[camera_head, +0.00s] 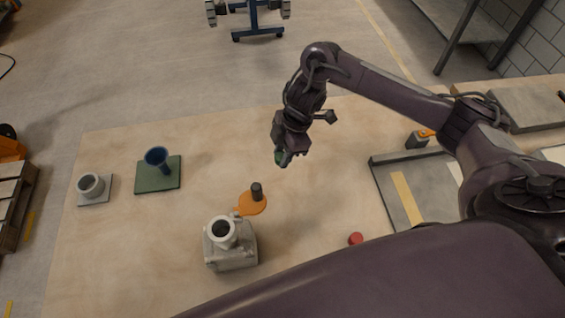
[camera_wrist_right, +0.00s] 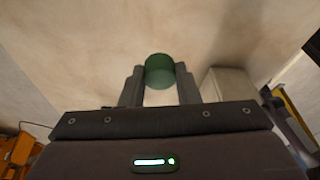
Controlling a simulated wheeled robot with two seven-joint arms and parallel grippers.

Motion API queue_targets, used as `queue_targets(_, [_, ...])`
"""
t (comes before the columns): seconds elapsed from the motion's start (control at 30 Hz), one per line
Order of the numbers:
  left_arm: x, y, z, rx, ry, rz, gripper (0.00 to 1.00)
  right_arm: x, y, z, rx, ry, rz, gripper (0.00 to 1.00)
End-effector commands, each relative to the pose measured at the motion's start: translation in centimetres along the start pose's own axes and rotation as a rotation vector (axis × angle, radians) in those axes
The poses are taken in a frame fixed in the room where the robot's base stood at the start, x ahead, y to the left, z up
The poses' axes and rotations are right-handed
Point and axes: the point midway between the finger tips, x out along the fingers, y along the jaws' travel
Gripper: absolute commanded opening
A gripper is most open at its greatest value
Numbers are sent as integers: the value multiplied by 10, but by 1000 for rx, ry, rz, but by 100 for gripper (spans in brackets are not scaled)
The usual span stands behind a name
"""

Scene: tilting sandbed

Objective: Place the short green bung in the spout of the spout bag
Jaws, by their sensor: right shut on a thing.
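The short green bung (camera_wrist_right: 159,71) is between the two fingers of my right gripper (camera_wrist_right: 160,84) in the right wrist view. In the head view my right gripper (camera_head: 284,157) is above the table, with a bit of the green bung (camera_head: 281,158) showing at its tips. What looks like the spout bag, a grey blocky body (camera_head: 232,256) with a round pale spout (camera_head: 222,231) and a dark opening, stands nearer to me and left of the gripper. The bung is well apart from the spout. My left gripper is not in view.
An orange paddle-shaped piece (camera_head: 252,204) with a dark cylinder lies behind the spout bag. A blue funnel (camera_head: 157,157) on a green plate and a grey cup (camera_head: 90,185) stand left. A red cap (camera_head: 355,239) and grey tray (camera_head: 381,184) are right.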

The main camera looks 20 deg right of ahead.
Motion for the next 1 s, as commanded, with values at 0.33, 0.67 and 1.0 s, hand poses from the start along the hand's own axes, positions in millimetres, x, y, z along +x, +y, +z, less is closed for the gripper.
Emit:
queue_targets(0.33, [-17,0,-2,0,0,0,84,-68,1,-19,-2,-1,3,4])
queue_targets(0.67, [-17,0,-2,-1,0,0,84,-78,0,-22,24,-1,7,4])
queue_targets(1.0, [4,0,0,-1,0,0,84,-88,5,-35,452,0,133,4])
